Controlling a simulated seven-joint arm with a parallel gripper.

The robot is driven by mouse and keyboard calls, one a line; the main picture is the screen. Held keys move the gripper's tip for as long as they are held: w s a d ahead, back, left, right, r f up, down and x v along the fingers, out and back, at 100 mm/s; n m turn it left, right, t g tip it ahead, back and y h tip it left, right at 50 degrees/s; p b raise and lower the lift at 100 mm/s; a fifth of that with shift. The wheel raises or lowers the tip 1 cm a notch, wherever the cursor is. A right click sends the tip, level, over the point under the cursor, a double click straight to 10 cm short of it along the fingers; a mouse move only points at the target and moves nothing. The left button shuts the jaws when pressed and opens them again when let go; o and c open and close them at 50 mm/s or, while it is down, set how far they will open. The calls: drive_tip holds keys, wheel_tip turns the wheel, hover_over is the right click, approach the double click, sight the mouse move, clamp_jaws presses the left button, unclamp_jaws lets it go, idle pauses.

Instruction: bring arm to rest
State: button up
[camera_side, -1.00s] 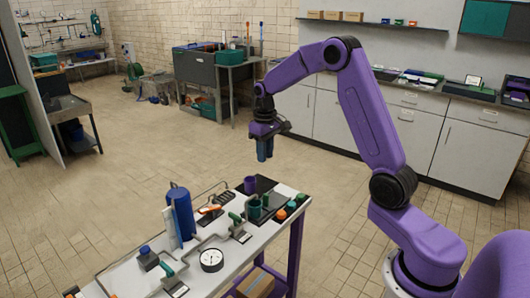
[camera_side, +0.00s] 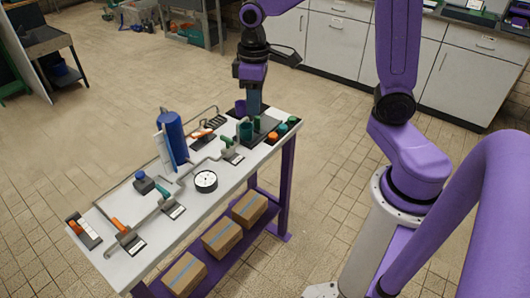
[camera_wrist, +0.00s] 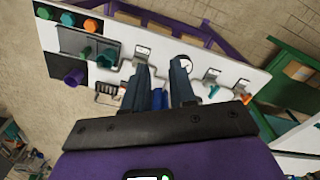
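My gripper (camera_side: 254,112) hangs pointing down over the far end of the white bench (camera_side: 128,258), near a dark mat with a green cup. In the wrist view my gripper (camera_wrist: 160,72) has its two dark fingers apart, with nothing held between them. A blue cylinder (camera_wrist: 158,99) shows beyond the gap, on the bench. It also stands upright in the side view (camera_side: 172,136), left of my gripper. I cannot tell the exact height of the fingertips above the bench.
The bench carries a green cup (camera_side: 246,131), a purple cup (camera_side: 240,106), a round gauge (camera_side: 206,181), coloured buttons (camera_side: 273,137) and valve handles on pipes. Cardboard boxes (camera_side: 222,237) lie on the shelf below.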

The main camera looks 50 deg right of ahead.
drive_tip(key=s+a+n, duration=0.1)
drive_tip(key=s+n, duration=0.5)
drive_tip(key=s, duration=1.6)
drive_tip(key=shift+a+f+n, duration=0.15)
drive_tip(key=shift+a+n, duration=0.1)
drive_tip(key=shift+n, duration=0.15)
